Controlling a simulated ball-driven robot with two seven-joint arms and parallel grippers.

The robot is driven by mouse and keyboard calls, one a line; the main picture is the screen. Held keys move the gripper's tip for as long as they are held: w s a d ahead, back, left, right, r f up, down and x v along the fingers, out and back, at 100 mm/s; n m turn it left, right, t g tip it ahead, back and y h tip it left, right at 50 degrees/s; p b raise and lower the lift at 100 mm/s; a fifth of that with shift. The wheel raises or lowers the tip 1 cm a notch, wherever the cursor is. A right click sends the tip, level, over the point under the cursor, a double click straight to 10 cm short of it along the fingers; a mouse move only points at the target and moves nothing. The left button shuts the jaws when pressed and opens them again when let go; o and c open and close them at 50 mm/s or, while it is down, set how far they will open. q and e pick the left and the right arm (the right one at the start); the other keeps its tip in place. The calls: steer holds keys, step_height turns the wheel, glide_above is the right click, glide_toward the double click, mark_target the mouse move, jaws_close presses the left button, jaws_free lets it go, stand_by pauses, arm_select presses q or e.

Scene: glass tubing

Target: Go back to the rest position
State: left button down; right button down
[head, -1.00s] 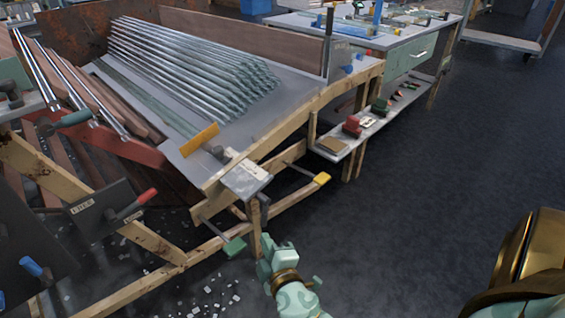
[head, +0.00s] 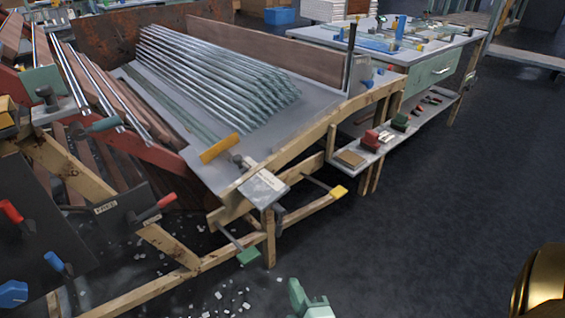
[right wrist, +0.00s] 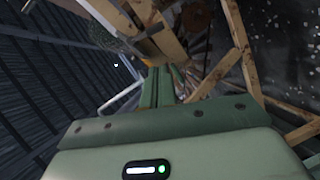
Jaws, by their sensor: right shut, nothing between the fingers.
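My right gripper (head: 306,300) is at the bottom edge of the head view, over the dark floor. Only its pale green tip shows there. In the right wrist view its green fingers (right wrist: 157,88) are together with nothing between them. It is in front of the workbench and touches nothing that I can see. A rounded brass-coloured part of my own body is at the lower right of the head view. My left gripper is not in view.
A wooden-framed bench (head: 310,130) carries a stack of glass tubes (head: 215,75). A clamp with a green pad (head: 248,256) and a yellow-ended bar (head: 338,191) stick out from its front. Glass fragments (head: 232,298) lie on the floor. Open dark floor (head: 440,200) is to the right.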

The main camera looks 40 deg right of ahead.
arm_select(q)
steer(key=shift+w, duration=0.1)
